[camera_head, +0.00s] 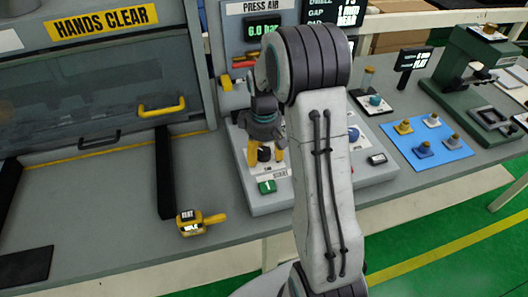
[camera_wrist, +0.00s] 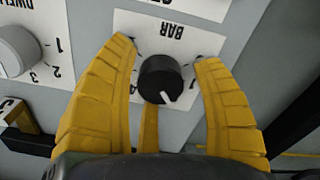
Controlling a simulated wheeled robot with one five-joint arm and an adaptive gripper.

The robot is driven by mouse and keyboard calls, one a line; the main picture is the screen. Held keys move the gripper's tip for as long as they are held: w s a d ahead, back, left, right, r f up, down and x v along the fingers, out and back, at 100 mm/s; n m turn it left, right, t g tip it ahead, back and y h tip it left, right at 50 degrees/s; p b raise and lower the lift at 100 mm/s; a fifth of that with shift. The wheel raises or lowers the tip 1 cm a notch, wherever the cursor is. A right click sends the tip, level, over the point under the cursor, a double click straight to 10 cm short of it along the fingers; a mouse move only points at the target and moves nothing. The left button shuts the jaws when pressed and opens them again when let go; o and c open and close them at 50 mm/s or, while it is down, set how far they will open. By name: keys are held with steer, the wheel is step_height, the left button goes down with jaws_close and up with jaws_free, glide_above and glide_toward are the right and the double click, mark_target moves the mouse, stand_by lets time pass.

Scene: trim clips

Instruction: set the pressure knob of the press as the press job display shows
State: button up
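The pressure knob (camera_wrist: 160,79) is black with a white pointer mark, on a white plate labelled BAR (camera_wrist: 178,28). In the wrist view its mark points down and slightly right; the scale numbers are mostly hidden by my fingers. My gripper (camera_wrist: 167,60) is open, with one yellow finger on each side of the knob and gaps showing between them. In the head view my gripper (camera_head: 265,160) reaches down over the knob (camera_head: 264,154) on the press panel. The press job display (camera_head: 338,12) is cut off at the top and partly hidden by my arm; DWELL and GAP are readable.
The PRESS AIR display (camera_head: 264,30) reads 6.0 bar. A grey dwell knob (camera_wrist: 16,50) is left in the wrist view. A green button (camera_head: 267,187) is near the panel's front.

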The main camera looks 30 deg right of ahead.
steer(key=c, duration=1.1)
steer(key=shift+o, duration=0.2)
steer(key=shift+f+m, duration=0.1)
steer(key=shift+m, duration=0.3)
steer(key=m+b, duration=0.1)
steer(key=m, duration=0.1)
steer(key=shift+s+m, duration=0.1)
steer(key=shift+m, duration=0.3)
steer(key=shift+m+b, duration=0.4)
steer(key=shift+m, duration=1.7)
steer(key=shift+s+a, duration=0.1)
steer(key=o, duration=1.2)
